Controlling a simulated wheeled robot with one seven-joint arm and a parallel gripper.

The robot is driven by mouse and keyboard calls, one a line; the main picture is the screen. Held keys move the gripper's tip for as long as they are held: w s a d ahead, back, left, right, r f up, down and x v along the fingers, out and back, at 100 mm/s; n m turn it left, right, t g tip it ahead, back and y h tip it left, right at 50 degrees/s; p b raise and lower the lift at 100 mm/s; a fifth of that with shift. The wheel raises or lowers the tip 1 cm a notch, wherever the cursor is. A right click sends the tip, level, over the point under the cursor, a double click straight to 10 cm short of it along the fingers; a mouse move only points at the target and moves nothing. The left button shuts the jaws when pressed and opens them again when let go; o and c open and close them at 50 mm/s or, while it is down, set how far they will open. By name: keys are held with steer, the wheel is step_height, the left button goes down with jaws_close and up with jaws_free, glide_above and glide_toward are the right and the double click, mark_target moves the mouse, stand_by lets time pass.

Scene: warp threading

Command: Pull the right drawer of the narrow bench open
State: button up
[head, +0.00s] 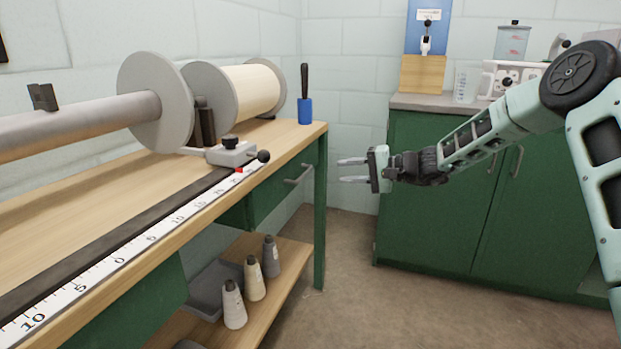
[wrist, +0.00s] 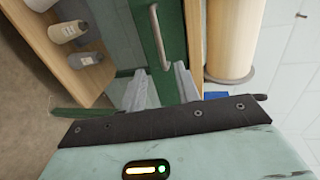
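The narrow bench (head: 225,203) has a wooden top and green frame. Its right drawer (head: 262,200) has a green front under the top's right end and appears closed. Its grey bar handle (head: 299,174) faces my gripper; the handle also shows in the wrist view (wrist: 160,38), upright just beyond the fingertips. My gripper (head: 341,170) is open and empty, to the right of the handle and apart from it, its fingers pointing left toward the bench. In the wrist view my gripper (wrist: 160,72) has its two fingers spread, with the handle roughly between their lines.
A green bench leg (head: 320,215) stands close beside the drawer. Cones (head: 254,278) and a grey tray (head: 213,287) sit on the lower shelf. A green cabinet (head: 430,205) stands behind my arm; floor between is clear.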

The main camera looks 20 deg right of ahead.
mark_target(307, 174)
steer(key=b+x, duration=0.1)
steer(key=x, duration=1)
steer(key=shift+b, duration=0.4)
steer(key=shift+c, duration=0.3)
jaws_close()
